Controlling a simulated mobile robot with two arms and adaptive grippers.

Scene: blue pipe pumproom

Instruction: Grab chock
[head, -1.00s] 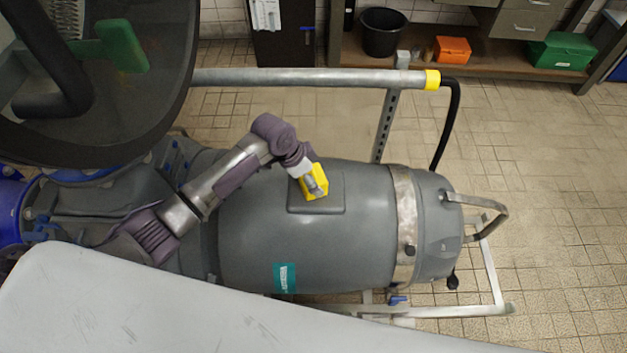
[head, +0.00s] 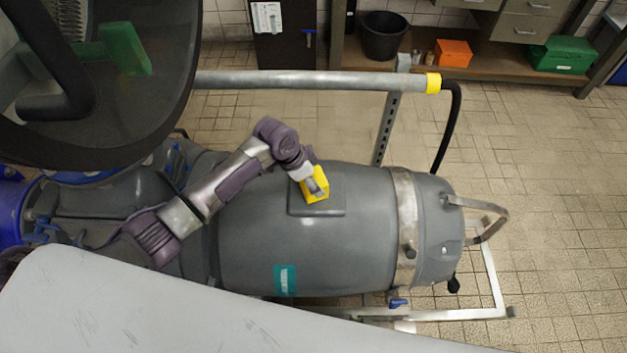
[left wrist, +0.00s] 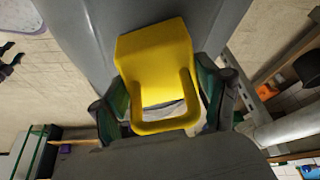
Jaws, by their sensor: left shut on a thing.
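The yellow chock (head: 314,186) is at the square pad (head: 325,212) on top of the grey tank. My left gripper (head: 316,186) comes in from the left and is shut on the chock. In the left wrist view the chock (left wrist: 157,70) sits between the two fingers (left wrist: 160,100), with its looped handle toward the camera. I cannot tell whether the chock still touches the pad. My right gripper is not in view.
The grey tank (head: 310,250) lies under the arm. A metal rail with a yellow band (head: 433,83) runs behind it. A shelf at the back holds a black bucket (head: 383,34), an orange box (head: 453,53) and a green box (head: 563,54). The tiled floor at right is clear.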

